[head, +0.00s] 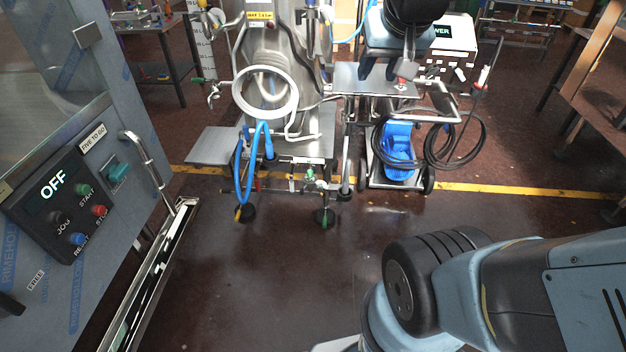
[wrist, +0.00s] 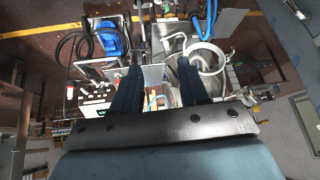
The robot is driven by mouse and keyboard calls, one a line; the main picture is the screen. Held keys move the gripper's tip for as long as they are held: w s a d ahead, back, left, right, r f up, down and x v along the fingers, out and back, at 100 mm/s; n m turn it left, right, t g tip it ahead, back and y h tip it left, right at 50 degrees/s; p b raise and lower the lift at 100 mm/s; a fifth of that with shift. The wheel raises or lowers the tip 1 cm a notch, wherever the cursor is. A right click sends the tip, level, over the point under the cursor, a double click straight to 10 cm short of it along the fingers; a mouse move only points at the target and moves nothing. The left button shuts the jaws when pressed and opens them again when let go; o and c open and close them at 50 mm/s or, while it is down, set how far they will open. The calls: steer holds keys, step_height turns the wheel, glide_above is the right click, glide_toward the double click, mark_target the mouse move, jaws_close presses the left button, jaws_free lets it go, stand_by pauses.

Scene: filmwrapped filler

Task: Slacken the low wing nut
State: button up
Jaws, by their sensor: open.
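I cannot pick out the low wing nut for certain in either view. The steel filler machine (head: 275,45) stands at the centre of the head view, with small fittings (head: 310,178) low on its frame that are too small to identify. The same machine shows in the wrist view, where the white hose ring (wrist: 224,60) lies beyond my right finger. My gripper (wrist: 160,72) is open, its two dark fingers apart with nothing between them. It is above the machine and its side shelf, apart from the low fittings.
A blue pump (head: 397,148) on a wheeled cart and a coiled black hose (head: 468,140) stand right of the filler. Blue hoses (head: 243,180) hang in front. A control panel (head: 68,205) reading OFF is at left. The floor (head: 270,275) in front is clear.

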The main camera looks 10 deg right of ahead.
steer(key=w+a+f+m+t, duration=0.1)
steer(key=w+f+m+t, duration=0.3)
steer(key=w, duration=1)
steer(key=w+a+f+m+g, duration=0.15)
steer(key=w+f, duration=0.45)
steer(key=w, duration=0.8)
steer(key=w+a+f+m+t+y, duration=0.3)
steer(key=w+f+m, duration=0.4)
steer(key=w+f, duration=1.05)
steer(key=m+t+h, duration=0.5)
steer(key=m+h, duration=0.3)
steer(key=m, duration=1.2)
glide_toward(319, 191)
steer(key=x, duration=0.9)
steer(key=shift+w+d, duration=0.15)
steer(key=shift+w, duration=0.25)
